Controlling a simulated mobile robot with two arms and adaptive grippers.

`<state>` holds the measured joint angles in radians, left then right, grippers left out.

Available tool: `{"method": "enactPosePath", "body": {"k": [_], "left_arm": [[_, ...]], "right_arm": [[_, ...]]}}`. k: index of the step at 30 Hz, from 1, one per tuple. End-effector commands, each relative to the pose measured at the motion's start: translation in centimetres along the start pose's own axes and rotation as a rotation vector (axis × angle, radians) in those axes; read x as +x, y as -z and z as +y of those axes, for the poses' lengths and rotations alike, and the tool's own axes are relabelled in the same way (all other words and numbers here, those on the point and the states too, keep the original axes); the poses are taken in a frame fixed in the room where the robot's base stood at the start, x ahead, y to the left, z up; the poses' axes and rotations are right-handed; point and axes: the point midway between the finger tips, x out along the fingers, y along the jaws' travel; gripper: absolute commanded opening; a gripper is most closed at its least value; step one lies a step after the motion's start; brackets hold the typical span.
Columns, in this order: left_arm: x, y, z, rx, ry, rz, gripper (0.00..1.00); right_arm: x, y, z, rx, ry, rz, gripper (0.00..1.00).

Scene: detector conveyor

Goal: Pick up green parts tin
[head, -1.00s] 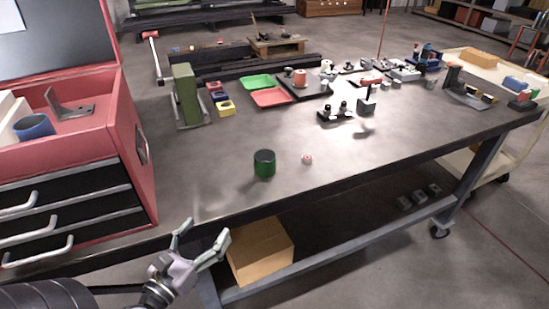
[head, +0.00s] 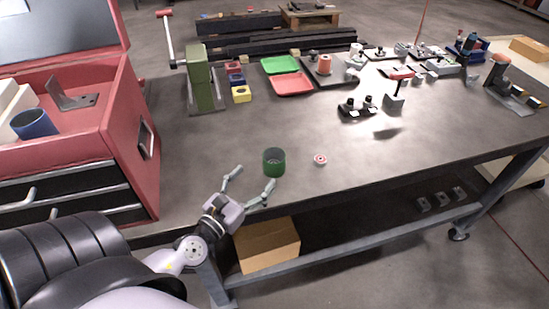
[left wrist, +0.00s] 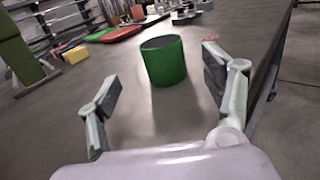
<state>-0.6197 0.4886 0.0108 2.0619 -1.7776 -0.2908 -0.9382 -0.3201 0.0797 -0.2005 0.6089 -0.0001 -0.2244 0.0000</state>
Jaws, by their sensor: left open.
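The green parts tin (head: 274,162) stands upright on the dark workbench (head: 345,170) near its front edge. It is a short open-topped cylinder. My left gripper (head: 250,182) is open and empty, just left of the tin and toward the bench's front edge, with its fingers pointing at it. In the left wrist view the tin (left wrist: 163,61) stands ahead, beyond and between the two spread fingers (left wrist: 165,88). A gap shows between the fingertips and the tin. My right gripper is in no view.
A small red-and-white round piece (head: 320,160) lies right of the tin. A red tool chest (head: 125,150) stands at the left. A green upright block (head: 203,80), a yellow bin (head: 241,95) and green (head: 280,65) and red (head: 292,85) trays are farther back.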

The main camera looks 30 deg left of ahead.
Motion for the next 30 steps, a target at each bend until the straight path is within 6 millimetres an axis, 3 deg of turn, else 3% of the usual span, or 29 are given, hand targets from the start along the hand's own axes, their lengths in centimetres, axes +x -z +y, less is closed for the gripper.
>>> {"method": "enactPosePath", "body": {"k": [3, 9, 16, 24, 30], "left_arm": [[2.2, -0.5, 0.1, 0.000, -0.002, -0.004, 0.74], [4.6, -0.2, 0.0, 0.000, -0.001, -0.002, 0.74], [5.9, -0.1, -0.1, 0.000, 0.000, -0.001, 0.74], [9.5, 0.0, -0.2, 0.000, -0.001, -0.001, 0.74], [10.3, 0.2, -0.2, 0.000, 0.000, 0.001, 0.74]], "right_arm": [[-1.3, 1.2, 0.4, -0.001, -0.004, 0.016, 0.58], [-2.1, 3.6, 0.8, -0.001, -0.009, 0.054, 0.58], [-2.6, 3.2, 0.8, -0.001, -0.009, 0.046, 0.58], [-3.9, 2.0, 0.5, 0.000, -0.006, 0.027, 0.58], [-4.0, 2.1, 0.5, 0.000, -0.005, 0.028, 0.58]]}}
